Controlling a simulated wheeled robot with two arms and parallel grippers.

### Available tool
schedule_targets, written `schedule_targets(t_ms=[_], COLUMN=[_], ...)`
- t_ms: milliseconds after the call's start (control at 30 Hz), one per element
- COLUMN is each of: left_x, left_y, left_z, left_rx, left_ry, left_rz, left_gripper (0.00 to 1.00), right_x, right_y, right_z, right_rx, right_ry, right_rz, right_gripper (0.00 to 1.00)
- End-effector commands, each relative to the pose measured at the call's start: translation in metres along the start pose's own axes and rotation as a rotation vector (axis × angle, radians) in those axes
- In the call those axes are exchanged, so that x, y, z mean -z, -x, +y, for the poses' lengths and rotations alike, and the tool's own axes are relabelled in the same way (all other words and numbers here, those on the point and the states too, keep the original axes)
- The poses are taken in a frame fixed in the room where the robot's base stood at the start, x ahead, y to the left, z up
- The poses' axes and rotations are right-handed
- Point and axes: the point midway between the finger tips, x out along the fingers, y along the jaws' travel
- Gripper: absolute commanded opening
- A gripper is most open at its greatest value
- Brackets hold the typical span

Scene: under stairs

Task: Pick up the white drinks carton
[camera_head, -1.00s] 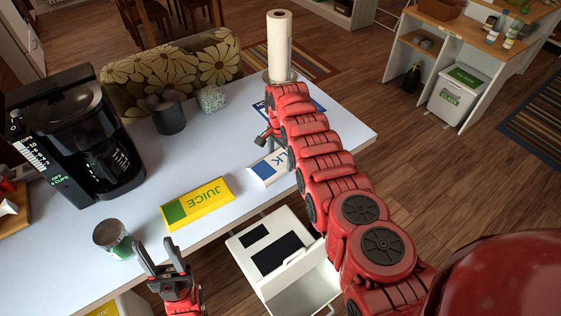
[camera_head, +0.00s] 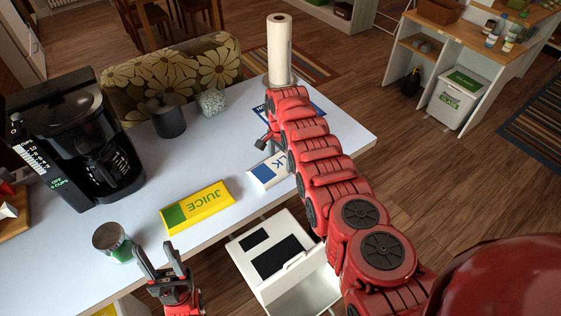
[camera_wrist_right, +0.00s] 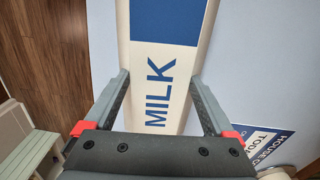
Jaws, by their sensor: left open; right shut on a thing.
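The white drinks carton (camera_head: 264,174) has a blue panel and blue MILK lettering. It lies flat on the white table, near the front edge, partly hidden by my right arm in the head view. In the right wrist view the carton (camera_wrist_right: 172,52) runs between the two fingers. My right gripper (camera_wrist_right: 159,84) is shut on the carton, one finger along each side. My left gripper (camera_head: 157,252) is open and empty at the table's front edge, beside a silver and green can.
A yellow JUICE carton (camera_head: 197,208) lies left of the milk. The can (camera_head: 112,242), a coffee maker (camera_head: 85,140), a dark canister (camera_head: 168,116) and a paper towel roll (camera_head: 280,50) stand on the table (camera_head: 220,150). A white bin (camera_head: 262,250) stands below the front edge.

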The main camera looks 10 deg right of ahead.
Motion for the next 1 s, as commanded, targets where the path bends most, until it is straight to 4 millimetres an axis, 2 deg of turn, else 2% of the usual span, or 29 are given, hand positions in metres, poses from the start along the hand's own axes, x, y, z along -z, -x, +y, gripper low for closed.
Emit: schedule_targets(t_ms=[267, 400, 467, 733, 800, 1000], left_x=[0.0, -0.003, -0.001, 0.002, 0.005, 0.012], left_y=[0.001, 0.017, 0.004, -0.012, -0.033, -0.071], left_z=[0.0, 0.001, 0.0, -0.001, -0.002, -0.004], left_rx=[0.0, 0.0, 0.0, 0.0, 0.0, 0.0], left_ry=[0.0, 0.0, 0.0, 0.0, 0.0, 0.0], left_rz=[0.0, 0.0, 0.0, 0.0, 0.0, 0.0], left_gripper=[0.5, 0.5, 0.5, 0.5, 0.5, 0.5], right_x=[0.0, 0.0, -0.001, -0.007, -0.009, -0.016], right_y=[0.014, 0.031, 0.037, 0.038, 0.045, 0.049], right_z=[-0.001, -0.001, 0.004, 0.028, 0.037, 0.066], right_rx=[0.004, 0.006, 0.003, 0.0, -0.001, -0.006], right_ry=[0.0, 0.0, -0.002, 0.001, -0.002, 0.0], right_rz=[0.002, 0.003, 0.0, 0.001, 0.0, -0.001], right_gripper=[0.35, 0.35, 0.35, 0.35, 0.35, 0.35])
